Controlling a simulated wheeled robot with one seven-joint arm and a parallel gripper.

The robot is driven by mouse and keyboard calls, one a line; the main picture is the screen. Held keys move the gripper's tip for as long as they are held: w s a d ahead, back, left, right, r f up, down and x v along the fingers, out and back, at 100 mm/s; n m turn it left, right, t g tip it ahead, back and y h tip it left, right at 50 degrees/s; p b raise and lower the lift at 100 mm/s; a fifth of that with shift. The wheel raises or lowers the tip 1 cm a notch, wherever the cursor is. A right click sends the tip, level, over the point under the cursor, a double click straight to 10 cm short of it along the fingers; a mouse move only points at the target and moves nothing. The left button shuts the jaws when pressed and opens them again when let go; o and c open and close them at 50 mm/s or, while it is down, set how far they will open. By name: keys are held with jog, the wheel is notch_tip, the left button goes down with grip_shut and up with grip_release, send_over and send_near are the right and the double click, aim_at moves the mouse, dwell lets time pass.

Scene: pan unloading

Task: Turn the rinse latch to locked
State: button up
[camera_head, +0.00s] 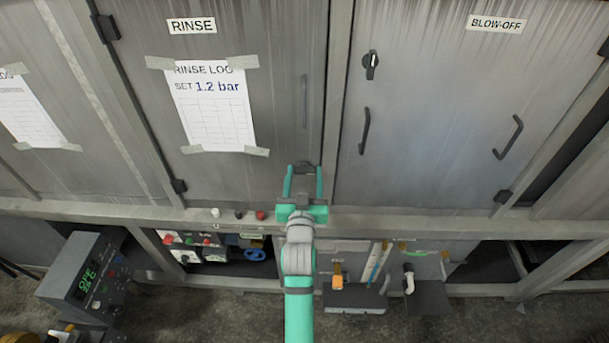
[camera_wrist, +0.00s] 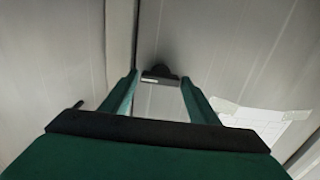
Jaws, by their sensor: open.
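My gripper (camera_head: 304,168) is open in front of the lower right corner of the door marked RINSE (camera_head: 280,60). A dark knob-like part, apparently the rinse latch (camera_wrist: 158,71), shows between my fingertips in the wrist view, with a pale bar or plate just below it. The two fingers of my gripper (camera_wrist: 158,82) stand to either side of it, with gaps visible. I cannot tell how deep the fingers reach around it, nor which way the latch is turned. In the head view my gripper mostly hides it.
A BLOW-OFF door (camera_head: 440,110) to the right has its own dark latch (camera_head: 371,65) and handles. A taped rinse log (camera_head: 212,105) hangs left of my gripper. Small buttons (camera_head: 238,214) line the ledge below. A control box (camera_head: 85,275) stands lower left.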

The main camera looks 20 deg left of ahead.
jog(key=c, duration=0.8)
